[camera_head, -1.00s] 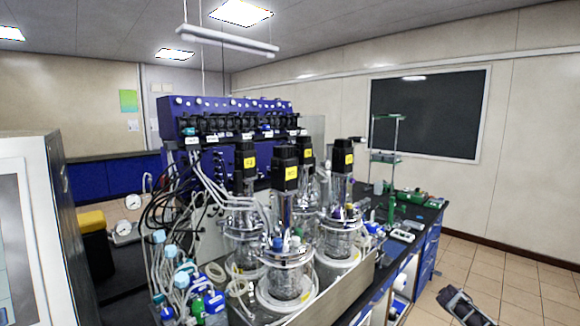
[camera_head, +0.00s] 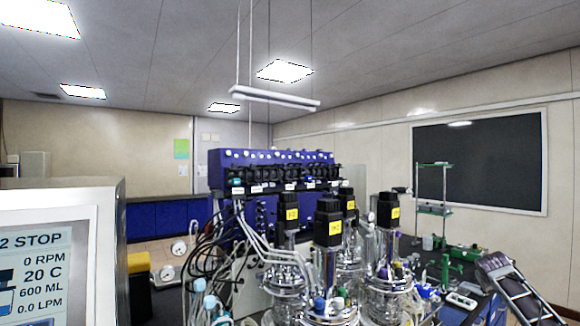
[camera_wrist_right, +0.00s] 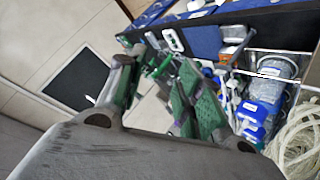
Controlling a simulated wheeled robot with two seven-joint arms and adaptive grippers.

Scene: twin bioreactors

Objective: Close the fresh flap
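I cannot make out a flap marked fresh in either view. The bioreactors stand as several glass vessels with black motor tops and yellow labels (camera_head: 328,230) at the lower middle of the head view, their lower parts cut off. Behind them is a blue unit with a row of black parts (camera_head: 275,172); any flap on it is too small to tell. My right gripper (camera_head: 512,292) is at the lower right of the head view, right of the vessels. In the right wrist view its two fingers (camera_wrist_right: 160,88) are apart with nothing between them. My left gripper is not in view.
A screen (camera_head: 42,270) at the left reads STOP, 0 RPM, 20 C. A green stand (camera_head: 433,210) and a white device (camera_head: 461,300) are on the bench at right. The wrist view shows blue-lidded bottles (camera_wrist_right: 262,105) and coiled tubing (camera_wrist_right: 298,140) near the gripper.

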